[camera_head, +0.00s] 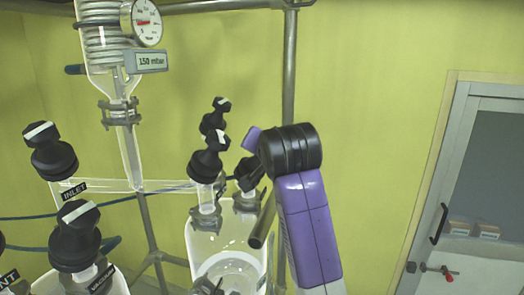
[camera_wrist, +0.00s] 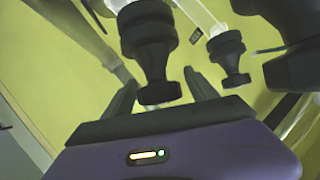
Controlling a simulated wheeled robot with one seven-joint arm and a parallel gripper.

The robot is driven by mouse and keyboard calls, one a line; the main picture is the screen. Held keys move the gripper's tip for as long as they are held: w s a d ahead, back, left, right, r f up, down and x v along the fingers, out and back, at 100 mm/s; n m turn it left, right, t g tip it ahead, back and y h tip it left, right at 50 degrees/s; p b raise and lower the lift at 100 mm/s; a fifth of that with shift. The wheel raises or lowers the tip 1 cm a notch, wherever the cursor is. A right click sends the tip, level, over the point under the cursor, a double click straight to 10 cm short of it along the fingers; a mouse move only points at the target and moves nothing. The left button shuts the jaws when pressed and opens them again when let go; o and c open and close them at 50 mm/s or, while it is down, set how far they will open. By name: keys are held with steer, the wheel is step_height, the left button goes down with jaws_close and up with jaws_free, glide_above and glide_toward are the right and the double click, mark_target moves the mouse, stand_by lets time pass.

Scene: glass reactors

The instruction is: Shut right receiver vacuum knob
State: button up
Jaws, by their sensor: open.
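Several black valve knobs with white stripes on their tops stand over the right glass receiver (camera_head: 228,243) in the head view. One is the front knob (camera_head: 210,160), with others behind it. I cannot read which one is the vacuum knob. In the wrist view a black knob (camera_wrist: 148,38) has its narrow end between the two fingers of my open gripper (camera_wrist: 160,82). The fingers look apart from it. In the head view my purple and black wrist hides most of the gripper, just right of these knobs.
A second knob (camera_wrist: 228,52) and a large dark knob (camera_wrist: 290,20) are close to the right of the gripper in the wrist view. The left receiver's knobs (camera_head: 75,235), a pressure gauge (camera_head: 142,23) and a steel post (camera_head: 289,70) are nearby. Free room lies toward the door (camera_head: 470,180).

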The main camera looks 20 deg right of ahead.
steer(key=b+v, duration=0.2)
steer(key=v, duration=0.5)
steer(key=shift+a, duration=0.1)
